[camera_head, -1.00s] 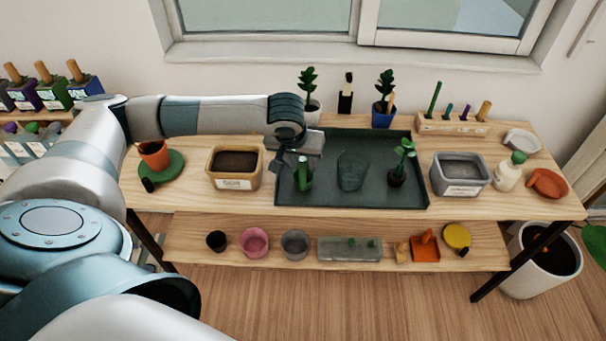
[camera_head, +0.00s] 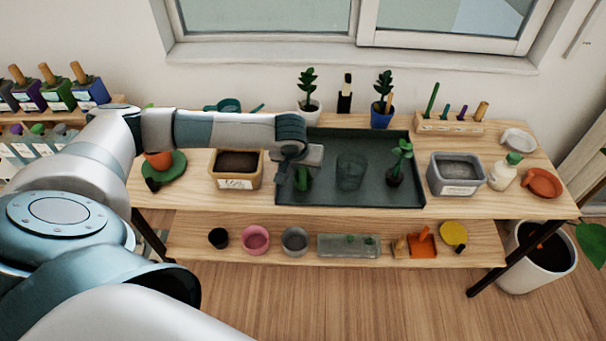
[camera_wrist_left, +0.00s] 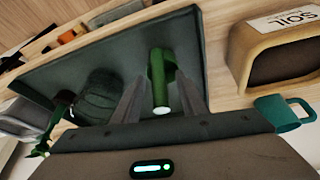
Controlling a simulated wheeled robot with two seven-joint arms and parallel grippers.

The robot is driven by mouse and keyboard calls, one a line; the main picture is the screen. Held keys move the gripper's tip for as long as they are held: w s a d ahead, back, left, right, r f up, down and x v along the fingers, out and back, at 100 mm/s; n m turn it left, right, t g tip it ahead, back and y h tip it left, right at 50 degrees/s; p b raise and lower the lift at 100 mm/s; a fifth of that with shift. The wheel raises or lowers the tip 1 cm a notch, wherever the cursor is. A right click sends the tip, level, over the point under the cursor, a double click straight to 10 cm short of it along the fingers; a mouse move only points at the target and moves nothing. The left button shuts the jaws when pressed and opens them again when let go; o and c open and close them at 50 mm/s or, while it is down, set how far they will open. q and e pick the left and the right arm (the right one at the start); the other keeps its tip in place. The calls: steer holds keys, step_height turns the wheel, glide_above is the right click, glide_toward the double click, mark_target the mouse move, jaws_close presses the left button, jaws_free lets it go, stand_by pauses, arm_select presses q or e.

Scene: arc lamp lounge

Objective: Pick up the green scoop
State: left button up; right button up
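The green scoop (camera_head: 303,181) stands upright on the left part of the dark green tray (camera_head: 330,198). It is a green cylinder, partly hidden by my gripper in the head view. In the left wrist view the scoop (camera_wrist_left: 157,75) shows between the fingers, its pale end towards the camera. My left gripper (camera_head: 296,172) is low over the tray. In the left wrist view the gripper (camera_wrist_left: 160,98) is open, with a finger on each side of the scoop and narrow gaps visible. Contact cannot be seen. My right gripper is not in view.
A soil box (camera_head: 236,182) is left of the tray. A grey box (camera_head: 456,185) is right of it. A teal watering can (camera_head: 228,105) stands behind my arm.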

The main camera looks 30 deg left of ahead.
arm_select(q)
steer(key=shift+c, duration=0.6)
jaws_close()
steer(key=shift+r, duration=0.1)
steer(key=shift+w+r+b, duration=0.1)
steer(key=shift+r+b, duration=0.25)
steer(key=shift+r, duration=0.15)
step_height(320, 180, up, 8)
steer(key=b, duration=0.3)
steer(key=shift+f, duration=0.25)
steer(key=shift+r, duration=0.7)
